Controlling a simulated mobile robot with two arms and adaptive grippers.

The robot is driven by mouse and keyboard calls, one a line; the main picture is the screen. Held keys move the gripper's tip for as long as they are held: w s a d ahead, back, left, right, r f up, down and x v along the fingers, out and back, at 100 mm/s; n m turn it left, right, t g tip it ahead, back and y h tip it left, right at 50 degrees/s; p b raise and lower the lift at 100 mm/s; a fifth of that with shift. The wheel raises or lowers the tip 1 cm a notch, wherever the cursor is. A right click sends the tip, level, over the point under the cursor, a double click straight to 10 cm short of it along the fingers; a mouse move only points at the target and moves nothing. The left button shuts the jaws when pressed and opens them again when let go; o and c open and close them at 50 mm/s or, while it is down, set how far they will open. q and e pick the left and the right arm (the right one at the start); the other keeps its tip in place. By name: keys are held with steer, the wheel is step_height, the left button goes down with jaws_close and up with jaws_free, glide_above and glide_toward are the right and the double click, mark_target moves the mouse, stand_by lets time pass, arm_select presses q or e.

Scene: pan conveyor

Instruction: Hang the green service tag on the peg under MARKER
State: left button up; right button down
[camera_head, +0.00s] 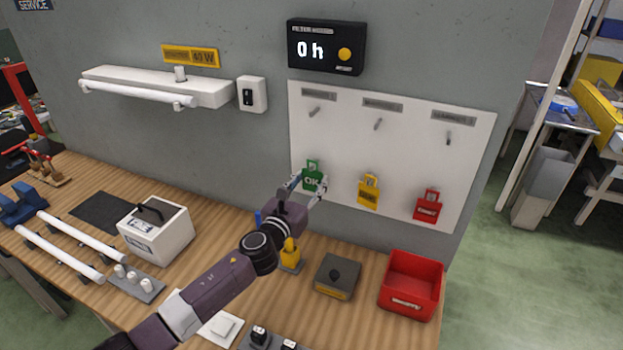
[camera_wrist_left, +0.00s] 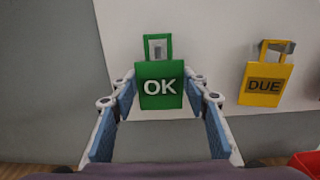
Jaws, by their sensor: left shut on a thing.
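The green service tag (camera_head: 312,180), reading OK, is at the lower left of the white board (camera_head: 410,160). My left gripper (camera_head: 307,188) is shut on it, with one finger on each side; the tag (camera_wrist_left: 160,88) is upright in the left wrist view. A grey piece shows through its handle loop, so it appears still around its lower holder. Higher on the board are three bare pegs: left (camera_head: 314,111), middle (camera_head: 378,124) and right (camera_head: 448,138). Each has a grey label above it, too blurred to read surely. My right gripper is not in view.
A yellow DUE tag (camera_head: 368,193) and a red tag (camera_head: 428,206) hang to the right of the green one. Below, the bench (camera_head: 330,255) holds a red bin (camera_head: 412,288), a dark box (camera_head: 337,277) and a white case (camera_head: 156,230). The board between tags and pegs is clear.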

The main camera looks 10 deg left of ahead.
arm_select(q)
steer(key=shift+s+a+p, duration=0.2)
steer(key=shift+s+p, duration=0.05)
steer(key=shift+s, duration=0.7)
steer(key=shift+s+a+p, duration=0.15)
steer(key=shift+s+p, duration=0.15)
steer(key=shift+s, duration=0.7)
steer(key=shift+s+a+p, duration=0.2)
steer(key=shift+s+p, duration=0.05)
steer(key=shift+s, duration=0.7)
steer(key=shift+r, duration=0.1)
